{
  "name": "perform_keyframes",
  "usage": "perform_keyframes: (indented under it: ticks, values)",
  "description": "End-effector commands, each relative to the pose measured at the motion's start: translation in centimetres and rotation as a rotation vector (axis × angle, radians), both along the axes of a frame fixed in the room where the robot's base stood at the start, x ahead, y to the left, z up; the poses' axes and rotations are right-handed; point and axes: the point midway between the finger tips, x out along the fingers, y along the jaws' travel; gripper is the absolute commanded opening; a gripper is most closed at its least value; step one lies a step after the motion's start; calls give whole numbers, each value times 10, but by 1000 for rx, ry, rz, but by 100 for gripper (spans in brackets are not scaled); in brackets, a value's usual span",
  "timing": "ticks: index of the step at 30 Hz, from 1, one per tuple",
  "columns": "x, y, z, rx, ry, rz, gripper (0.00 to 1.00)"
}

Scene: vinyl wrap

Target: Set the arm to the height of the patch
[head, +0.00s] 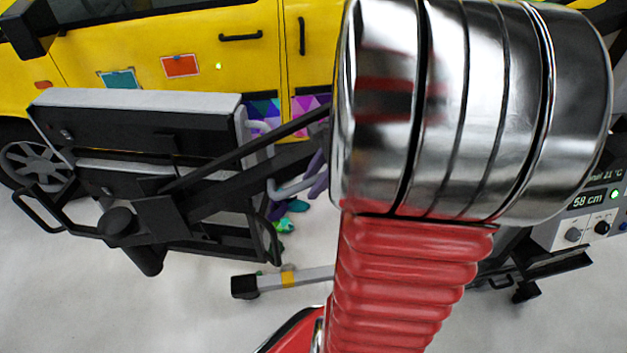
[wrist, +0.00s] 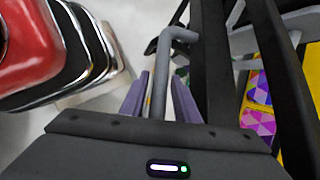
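A dark panel with a grey top edge (head: 140,98) hangs on a black arm (head: 235,160) at the left in the head view. A grey bent handle (head: 292,187) sticks out near it and shows in the wrist view (wrist: 160,75). My gripper (wrist: 162,85) has purple fingers on either side of the handle, with narrow gaps visible, so it looks open around the bar. In the head view my arm partly hides the fingers. A red patch (head: 180,66) and a teal patch (head: 118,80) sit on the yellow van (head: 240,65), above the panel's top edge in the picture.
A control box (head: 585,225) at the right reads 58 cm and 21 °C, with a green light. A stand leg (head: 290,280) with a yellow band lies on the pale floor. Green and teal scraps (head: 285,225) lie behind the stand. Purple patterned wrap (head: 305,102) is on the van's lower door.

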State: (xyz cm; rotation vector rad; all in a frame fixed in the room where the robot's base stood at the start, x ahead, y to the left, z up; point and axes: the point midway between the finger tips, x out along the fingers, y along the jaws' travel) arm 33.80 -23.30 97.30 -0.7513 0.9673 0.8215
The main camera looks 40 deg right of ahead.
Motion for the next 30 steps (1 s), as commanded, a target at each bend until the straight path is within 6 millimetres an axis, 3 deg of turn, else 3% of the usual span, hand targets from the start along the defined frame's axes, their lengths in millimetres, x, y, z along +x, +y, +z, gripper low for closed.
perform_keyframes:
  ticks: [12, 23, 30]
  values:
    - [0, 0, 0, 0, -1, 0, 0]
    - [0, -1, 1, 0, -1, -2, 0]
    - [7, 8, 25, 21, -21, 0, 0]
